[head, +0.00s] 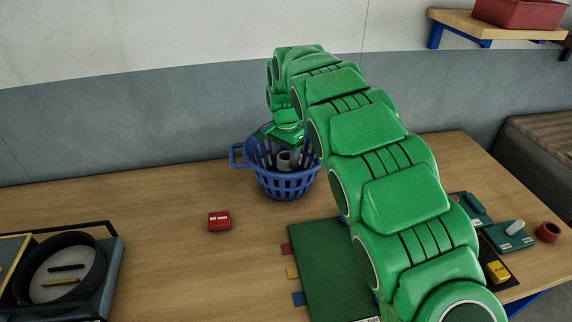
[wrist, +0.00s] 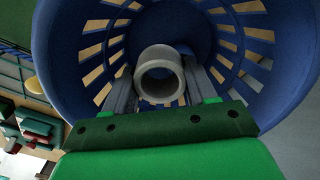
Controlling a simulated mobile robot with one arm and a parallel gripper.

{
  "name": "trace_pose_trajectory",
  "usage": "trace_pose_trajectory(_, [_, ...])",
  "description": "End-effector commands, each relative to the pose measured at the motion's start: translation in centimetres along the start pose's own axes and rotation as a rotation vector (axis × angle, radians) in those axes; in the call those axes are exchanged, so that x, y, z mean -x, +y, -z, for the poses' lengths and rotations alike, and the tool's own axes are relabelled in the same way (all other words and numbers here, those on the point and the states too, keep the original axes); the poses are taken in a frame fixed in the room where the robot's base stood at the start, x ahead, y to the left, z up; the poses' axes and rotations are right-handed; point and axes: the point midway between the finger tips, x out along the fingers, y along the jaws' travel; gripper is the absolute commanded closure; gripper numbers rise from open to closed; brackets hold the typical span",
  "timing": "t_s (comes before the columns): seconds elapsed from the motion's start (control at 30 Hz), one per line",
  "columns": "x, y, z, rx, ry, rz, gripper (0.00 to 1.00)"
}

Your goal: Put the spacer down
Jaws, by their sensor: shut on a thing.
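The spacer is a short grey tube (wrist: 160,75); it also shows in the head view (head: 284,158). My gripper (wrist: 160,90) is shut on it, with one finger on each side. The gripper (head: 285,155) points down into a blue slotted basket (head: 285,186), and the spacer is inside the basket's opening. In the wrist view the basket's wall (wrist: 70,60) surrounds the fingers and spacer. I cannot tell whether the spacer touches the basket floor.
A small red box (head: 219,221) lies on the wooden table (head: 170,200) left of the basket. A black round tray (head: 62,275) stands at the lower left. A green mat (head: 325,265) lies in front, partly behind my arm. A red ring (head: 547,232) is at the right.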

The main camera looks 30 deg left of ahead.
Motion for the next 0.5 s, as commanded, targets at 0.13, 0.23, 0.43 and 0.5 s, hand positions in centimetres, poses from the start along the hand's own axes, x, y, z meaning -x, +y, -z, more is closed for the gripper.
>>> trace_pose_trajectory(0.13, [-1.0,0.0,0.0,0.0,0.0,-0.001,0.74])
trace_pose_trajectory(0.23, [-2.1,0.0,-0.1,0.0,-0.002,-0.002,0.74])
trace_pose_trajectory(0.43, [-4.1,0.1,0.0,0.0,-0.001,-0.001,0.74])
trace_pose_trajectory(0.5, [-4.1,0.0,0.0,0.0,0.0,0.0,0.74])
